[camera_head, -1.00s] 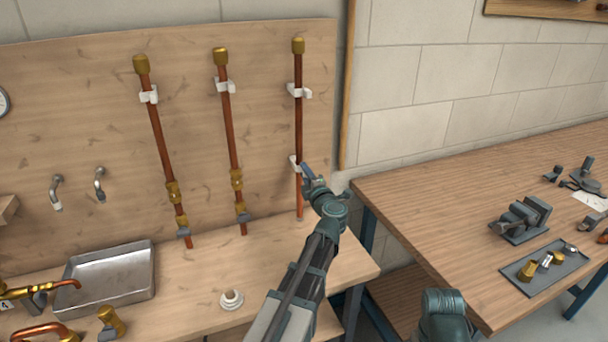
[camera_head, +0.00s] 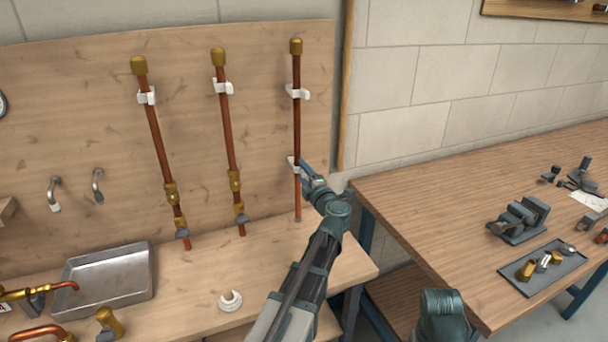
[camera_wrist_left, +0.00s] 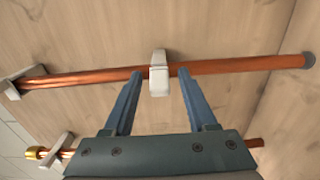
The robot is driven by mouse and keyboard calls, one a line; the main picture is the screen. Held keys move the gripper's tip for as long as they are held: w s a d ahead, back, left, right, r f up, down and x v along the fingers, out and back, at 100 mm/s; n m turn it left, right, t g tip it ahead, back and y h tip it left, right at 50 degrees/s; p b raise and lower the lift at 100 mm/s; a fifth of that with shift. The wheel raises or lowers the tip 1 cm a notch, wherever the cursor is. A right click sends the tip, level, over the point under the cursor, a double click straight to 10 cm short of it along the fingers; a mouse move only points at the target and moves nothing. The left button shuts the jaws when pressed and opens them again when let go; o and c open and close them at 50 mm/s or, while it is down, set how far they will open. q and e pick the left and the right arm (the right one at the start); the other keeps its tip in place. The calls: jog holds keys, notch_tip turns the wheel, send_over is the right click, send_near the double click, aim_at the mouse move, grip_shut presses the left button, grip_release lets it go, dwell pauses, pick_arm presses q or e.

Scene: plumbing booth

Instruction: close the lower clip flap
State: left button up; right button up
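The rightmost copper pipe (camera_head: 297,130) stands upright on the wooden back panel. Its lower white clip (camera_head: 292,161) is partly hidden by my left gripper (camera_head: 304,168) in the head view. In the left wrist view the lower clip (camera_wrist_left: 159,72) has a white band crossing in front of the pipe (camera_wrist_left: 95,78). I cannot tell whether its flap is fully latched. My left gripper (camera_wrist_left: 159,76) is open, its blue fingers on either side of the clip with gaps between. The tips are close to the pipe; contact is unclear. My right gripper is out of view.
The upper clip (camera_head: 299,93) is on the same pipe. Two more copper pipes (camera_head: 228,130) (camera_head: 157,135) stand to the left. A metal tray (camera_head: 105,278) and a white ring-like piece (camera_head: 231,301) rest on the bench. A second table (camera_head: 430,190) with tools stands at right.

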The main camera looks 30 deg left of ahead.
pick_arm(q)
jog(key=v, duration=1.3)
jog(key=shift+s+d, duration=0.25)
